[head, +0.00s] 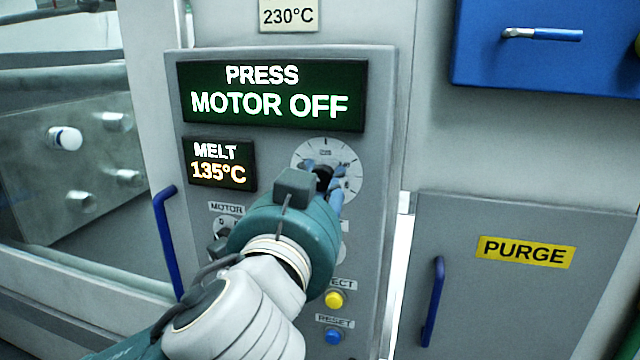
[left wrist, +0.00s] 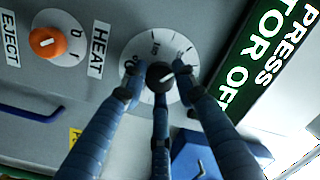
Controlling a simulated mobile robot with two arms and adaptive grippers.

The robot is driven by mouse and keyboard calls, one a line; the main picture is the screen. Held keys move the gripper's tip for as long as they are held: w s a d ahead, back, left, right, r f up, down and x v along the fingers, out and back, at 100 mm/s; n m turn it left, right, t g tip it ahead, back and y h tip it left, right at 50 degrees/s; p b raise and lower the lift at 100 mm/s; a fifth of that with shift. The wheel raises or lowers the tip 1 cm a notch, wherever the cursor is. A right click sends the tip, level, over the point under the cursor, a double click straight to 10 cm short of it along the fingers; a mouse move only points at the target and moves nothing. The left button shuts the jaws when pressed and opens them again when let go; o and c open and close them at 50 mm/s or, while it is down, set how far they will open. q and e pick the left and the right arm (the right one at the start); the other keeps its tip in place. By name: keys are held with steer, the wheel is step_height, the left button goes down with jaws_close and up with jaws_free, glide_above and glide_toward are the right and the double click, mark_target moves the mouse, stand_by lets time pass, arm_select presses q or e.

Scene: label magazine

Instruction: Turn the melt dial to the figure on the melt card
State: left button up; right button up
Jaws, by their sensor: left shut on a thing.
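The melt dial (head: 346,158) is a round white scale with a dark knob on the grey press panel. The melt card (head: 288,15) above the panel reads 230°C. The melt display (head: 221,172) reads 135°C in orange. My left gripper (head: 325,182) is at the dial, its blue fingers shut on the knob, and its body hides part of the scale. In the left wrist view the fingers surround the black knob (left wrist: 159,75), whose light pointer line shows. My right gripper is not in view.
A green display (head: 270,98) reads PRESS MOTOR OFF. Below my gripper are a yellow eject button (head: 334,300) and a blue reset button (head: 333,336). An orange heat knob (left wrist: 46,42) shows in the wrist view. Blue handles (head: 166,240) and a purge door (head: 520,290) flank the panel.

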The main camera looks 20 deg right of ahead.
arm_select(q)
steer(key=m, duration=0.4)
steer(key=shift+f+b, duration=0.1)
steer(key=shift+b, duration=0.25)
steer(key=m, duration=0.5)
steer(key=shift+h, duration=0.4)
steer(key=m, duration=0.6)
steer(key=shift+b, duration=0.4)
steer(key=shift+m+h, duration=0.4)
steer(key=shift+m, duration=0.8)
steer(key=shift+f, duration=0.1)
steer(key=o, duration=1.1)
steer(key=shift+o, duration=0.2)
